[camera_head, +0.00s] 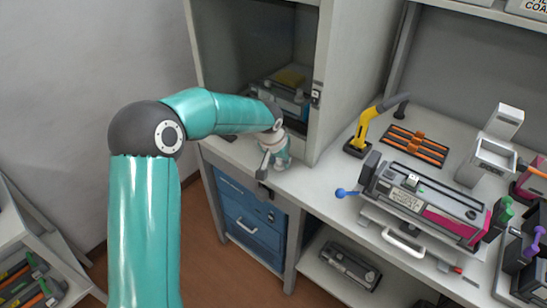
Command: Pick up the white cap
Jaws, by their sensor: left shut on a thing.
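My left gripper (263,172) is at the front edge of the cabinet's counter, below the open compartment. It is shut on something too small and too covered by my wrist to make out. A pink and grey toner cartridge (428,199) lies on the bench to the right, well apart from the gripper. A small white piece (412,182) sits on top of the cartridge; I cannot tell whether it is the white cap. My right gripper is not in view.
A glass-fronted cabinet compartment (291,97) holds a machine with a yellow part. A blue drawer (252,222) is below my gripper. A yellow-handled tool (364,128), an orange-striped rack (416,146) and a white device (487,160) stand on the bench.

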